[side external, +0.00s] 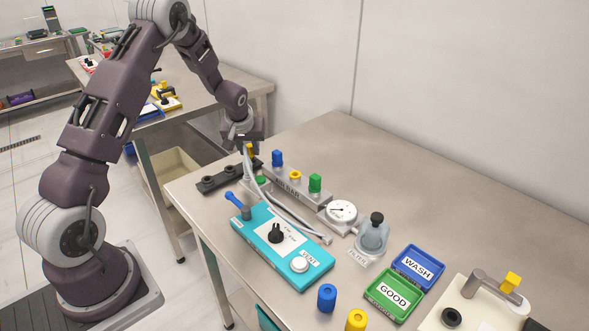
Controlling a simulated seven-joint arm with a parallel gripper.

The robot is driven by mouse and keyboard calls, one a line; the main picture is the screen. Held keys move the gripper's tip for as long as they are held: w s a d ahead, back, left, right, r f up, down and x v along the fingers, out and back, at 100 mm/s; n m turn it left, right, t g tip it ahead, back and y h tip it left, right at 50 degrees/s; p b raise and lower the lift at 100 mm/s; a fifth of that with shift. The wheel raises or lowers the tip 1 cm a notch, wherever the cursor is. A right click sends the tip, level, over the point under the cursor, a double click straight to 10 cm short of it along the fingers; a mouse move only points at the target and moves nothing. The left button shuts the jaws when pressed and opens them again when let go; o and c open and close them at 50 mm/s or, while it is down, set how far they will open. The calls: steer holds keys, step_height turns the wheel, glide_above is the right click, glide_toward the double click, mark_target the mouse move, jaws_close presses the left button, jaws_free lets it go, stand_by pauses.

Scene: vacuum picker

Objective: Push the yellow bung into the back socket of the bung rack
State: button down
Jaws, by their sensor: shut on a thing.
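My gripper (250,146) is at the far left end of the bench, above the back end of a long dark rack. It is shut on the yellow bung (250,152), which shows as a small yellow piece between the fingers. The dark bung rack (221,178) lies on the bench and has round sockets along its top. The front and middle sockets show and look empty. The back end is partly hidden by my gripper and the bung. I cannot tell whether the bung touches the back socket or is in it.
A grey bar (312,195) with blue, yellow and green knobs stands right of the rack, with pale hoses beside it. A turquoise box (262,252) with a dial and a blue lever is in front. Blue (418,267) and green (394,291) trays lie further right.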

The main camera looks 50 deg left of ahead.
steer(key=shift+f, duration=0.55)
steer(key=c, duration=1)
jaws_free()
steer(key=shift+c, duration=0.2)
steer(key=shift+v, duration=3.05)
steer(key=shift+r, duration=0.1)
